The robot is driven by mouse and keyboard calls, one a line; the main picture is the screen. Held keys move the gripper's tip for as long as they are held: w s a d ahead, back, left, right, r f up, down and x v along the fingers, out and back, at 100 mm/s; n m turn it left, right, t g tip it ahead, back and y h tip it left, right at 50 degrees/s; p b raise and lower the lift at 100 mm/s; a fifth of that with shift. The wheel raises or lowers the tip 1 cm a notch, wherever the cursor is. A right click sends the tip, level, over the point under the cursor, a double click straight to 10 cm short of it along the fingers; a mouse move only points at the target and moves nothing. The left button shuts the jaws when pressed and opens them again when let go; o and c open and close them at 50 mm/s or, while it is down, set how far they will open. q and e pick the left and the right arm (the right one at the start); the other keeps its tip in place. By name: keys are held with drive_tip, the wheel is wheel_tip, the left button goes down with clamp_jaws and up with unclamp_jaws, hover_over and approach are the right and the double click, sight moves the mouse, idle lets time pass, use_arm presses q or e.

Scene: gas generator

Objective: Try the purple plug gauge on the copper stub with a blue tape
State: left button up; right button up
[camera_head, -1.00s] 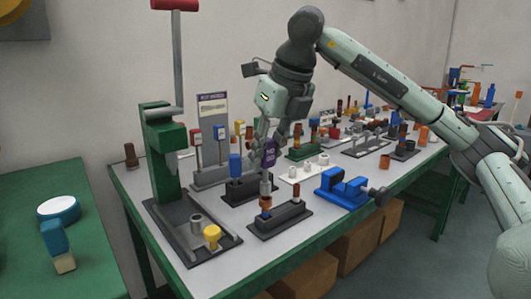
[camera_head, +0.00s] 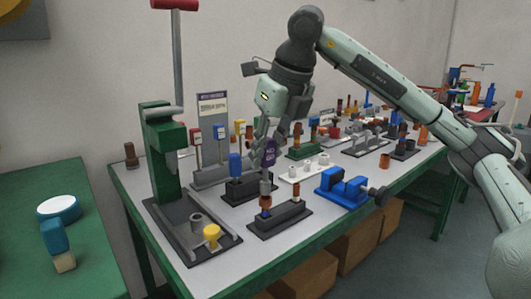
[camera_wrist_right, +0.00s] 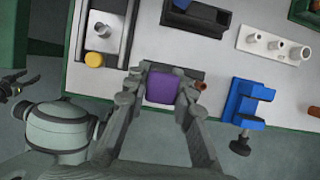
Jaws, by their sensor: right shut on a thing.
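My right gripper (camera_head: 264,154) is shut on the purple plug gauge (camera_head: 270,151) and holds it upright over the near dark block. The gauge's grey pin (camera_head: 265,184) points down, in line with the copper stub with blue tape (camera_head: 265,202). The pin's lower end meets the stub's top in the head view; I cannot tell whether it is inside the bore. In the right wrist view, the purple gauge (camera_wrist_right: 161,88) sits between the two fingers and hides the taped stub below.
The dark block (camera_head: 280,221) also carries another copper stub (camera_head: 294,194) to the right. A blue vise (camera_head: 342,188) stands to the right, a green press (camera_head: 160,150) to the left with a yellow piece (camera_head: 212,236) on its base. A white stand (camera_head: 304,170) is behind.

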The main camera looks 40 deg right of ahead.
drive_tip(key=shift+f, duration=0.25)
drive_tip(key=shift+f+b, duration=0.25)
drive_tip(key=shift+b, duration=0.15)
drive_tip(key=shift+r, duration=0.15)
idle(0.4)
drive_tip(key=shift+r+p, duration=0.55)
drive_tip(key=shift+f, duration=0.2)
idle(0.7)
drive_tip(key=shift+f+b, duration=0.45)
drive_tip(key=shift+f, duration=0.05)
